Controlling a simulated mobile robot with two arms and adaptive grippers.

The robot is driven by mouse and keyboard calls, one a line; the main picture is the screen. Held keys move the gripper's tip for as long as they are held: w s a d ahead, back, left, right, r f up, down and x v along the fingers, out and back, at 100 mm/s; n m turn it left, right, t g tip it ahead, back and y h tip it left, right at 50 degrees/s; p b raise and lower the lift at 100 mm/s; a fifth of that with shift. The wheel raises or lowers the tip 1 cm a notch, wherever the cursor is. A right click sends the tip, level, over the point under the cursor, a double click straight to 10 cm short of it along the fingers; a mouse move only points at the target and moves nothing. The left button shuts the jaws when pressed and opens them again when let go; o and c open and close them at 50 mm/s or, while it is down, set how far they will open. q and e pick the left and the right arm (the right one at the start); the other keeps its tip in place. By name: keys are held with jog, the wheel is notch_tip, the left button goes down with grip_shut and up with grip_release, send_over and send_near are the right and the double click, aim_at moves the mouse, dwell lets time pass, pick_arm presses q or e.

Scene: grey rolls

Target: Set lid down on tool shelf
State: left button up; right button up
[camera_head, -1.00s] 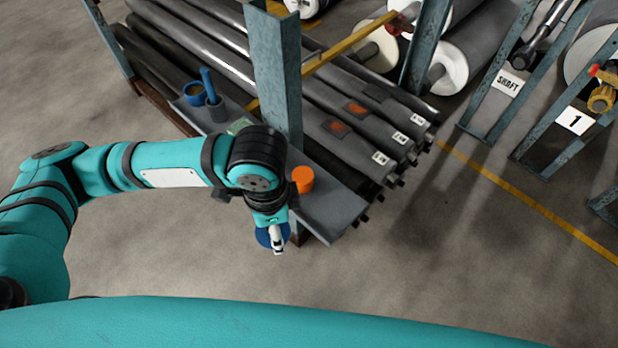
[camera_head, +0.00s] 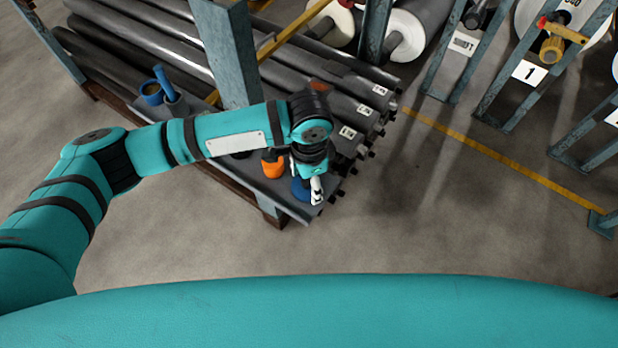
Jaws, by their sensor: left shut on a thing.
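My left gripper (camera_head: 316,189) is shut on a blue lid (camera_head: 301,189), which shows as a round blue edge partly hidden by the fingers. The gripper points down over the right end of the grey tool shelf (camera_head: 270,191). I cannot tell whether the lid touches the shelf. An orange container (camera_head: 273,166) stands on the shelf just left of the lid, close beside it. My left forearm hides the middle of the shelf. My right gripper is not in view.
A steel post (camera_head: 226,50) rises behind my forearm. Dark grey rolls (camera_head: 160,40) lie behind the shelf. The floor at right is clear.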

pick_arm(q)
jog(key=shift+f, duration=0.15)
jog(key=o, duration=1.1)
jog(key=shift+o, duration=0.2)
notch_tip(320, 180, up, 12)
